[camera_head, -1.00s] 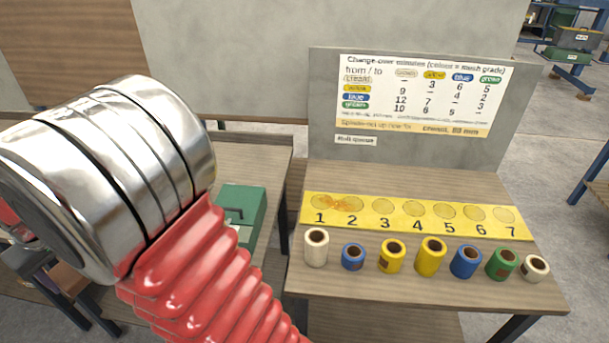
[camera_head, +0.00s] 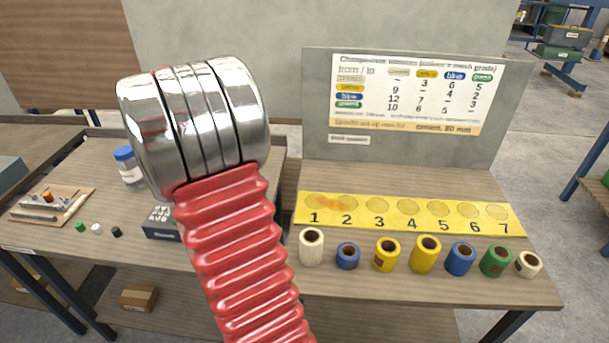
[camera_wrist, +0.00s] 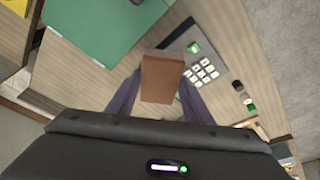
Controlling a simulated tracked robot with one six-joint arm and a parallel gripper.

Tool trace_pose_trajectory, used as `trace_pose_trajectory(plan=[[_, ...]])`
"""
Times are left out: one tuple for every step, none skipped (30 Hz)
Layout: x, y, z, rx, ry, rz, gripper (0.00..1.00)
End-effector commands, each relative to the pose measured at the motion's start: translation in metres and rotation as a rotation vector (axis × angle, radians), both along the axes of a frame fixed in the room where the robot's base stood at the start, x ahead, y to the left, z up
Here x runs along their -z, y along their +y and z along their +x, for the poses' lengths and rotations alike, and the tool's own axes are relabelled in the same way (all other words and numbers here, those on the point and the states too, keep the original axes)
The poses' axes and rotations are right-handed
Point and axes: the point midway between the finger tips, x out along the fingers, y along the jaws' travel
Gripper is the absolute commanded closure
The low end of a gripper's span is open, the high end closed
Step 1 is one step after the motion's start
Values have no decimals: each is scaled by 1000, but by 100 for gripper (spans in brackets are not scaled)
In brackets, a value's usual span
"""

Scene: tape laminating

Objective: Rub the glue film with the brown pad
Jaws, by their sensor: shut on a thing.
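The brown pad (camera_wrist: 162,78) is a small brown block held between the two dark fingers of my gripper (camera_wrist: 160,94) in the wrist view. The gripper is shut on it, above the wooden table with the keypad device. In the head view my arm's red bellows and metal joint stand in front, and neither gripper nor pad shows. I cannot make out a glue film in either view.
The left table (camera_head: 60,175) bears a wooden board with parts (camera_head: 52,204), a blue-capped jar (camera_head: 130,167), small caps and a keypad device (camera_head: 160,222). A green case (camera_wrist: 100,35) lies near the pad. The right table holds several coloured rolls and a numbered yellow strip (camera_head: 408,214).

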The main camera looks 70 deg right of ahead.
Motion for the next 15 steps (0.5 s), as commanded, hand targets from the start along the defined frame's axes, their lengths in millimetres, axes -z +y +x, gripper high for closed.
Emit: trace_pose_trajectory(plan=[[-1, -18, -11, 35, -1, 0, 72], [-1, -28, -17, 54, -1, -1, 72], [-1, -41, -26, 79, -1, -1, 72], [-1, -50, -33, 98, 0, 0, 72], [-2, -59, -40, 117, 0, 0, 72], [-2, -72, -50, 143, 0, 0, 72], [-3, -81, -58, 162, 0, 0, 72], [-3, -90, -66, 182, 0, 0, 72], [-4, -102, -77, 209, 0, 0, 72], [-4, -111, -85, 227, 0, 0, 72], [-4, -119, -94, 247, 1, 1, 72], [-4, -131, -106, 274, 1, 1, 72], [-4, -139, -115, 295, 1, 0, 72], [-3, -147, -124, 314, 1, 1, 72], [-2, -158, -137, 342, 0, 1, 72]])
